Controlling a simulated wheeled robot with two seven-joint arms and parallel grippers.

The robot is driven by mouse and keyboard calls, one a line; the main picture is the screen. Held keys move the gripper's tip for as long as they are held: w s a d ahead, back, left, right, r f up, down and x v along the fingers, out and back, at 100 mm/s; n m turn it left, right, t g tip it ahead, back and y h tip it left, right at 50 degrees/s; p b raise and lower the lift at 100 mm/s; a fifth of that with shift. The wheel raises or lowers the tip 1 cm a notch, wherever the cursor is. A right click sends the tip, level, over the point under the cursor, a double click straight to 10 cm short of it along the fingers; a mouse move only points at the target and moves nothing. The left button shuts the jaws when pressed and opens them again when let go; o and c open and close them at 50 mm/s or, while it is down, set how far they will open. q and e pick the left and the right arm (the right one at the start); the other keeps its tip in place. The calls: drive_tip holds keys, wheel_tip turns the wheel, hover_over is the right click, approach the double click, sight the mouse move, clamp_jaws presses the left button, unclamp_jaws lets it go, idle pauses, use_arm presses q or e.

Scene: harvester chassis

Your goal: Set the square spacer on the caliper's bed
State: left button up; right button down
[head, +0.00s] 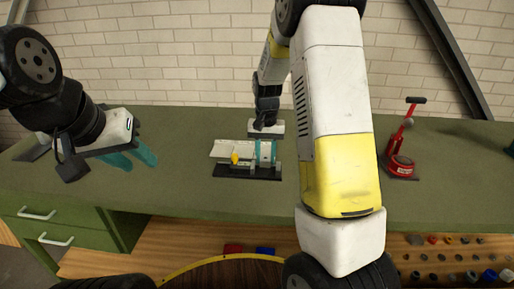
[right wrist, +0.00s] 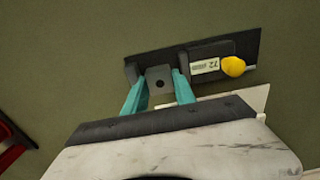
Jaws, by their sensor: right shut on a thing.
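The caliper (head: 232,172) stands on the green bench, with a dark base, a pale plate and a yellow knob. In the right wrist view its dark bed (right wrist: 220,50) carries a numbered label beside the yellow knob. My right gripper (head: 265,153) is at the caliper's right part, its teal fingers (right wrist: 158,90) shut on the grey square spacer (right wrist: 159,80), which has a small dark hole. The spacer is over or on the bed beside an upright dark jaw; I cannot tell whether it touches. My left gripper (head: 134,160) is open and empty, left of the caliper.
A red tool (head: 401,163) with an upright handle stands on the bench (head: 190,135) at the right. A lower wooden shelf (head: 440,245) holds several small parts. The bench between the left gripper and the caliper is clear. A brick wall is behind.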

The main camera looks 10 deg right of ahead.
sight(266, 158)
drive_tip(key=shift+f, duration=0.6)
drive_tip(key=shift+f, duration=0.35)
idle(0.7)
drive_tip(key=shift+f, duration=0.35)
drive_tip(key=c, duration=0.9)
unclamp_jaws()
wheel_tip(266, 158, up, 8)
drive_tip(key=shift+f, duration=0.1)
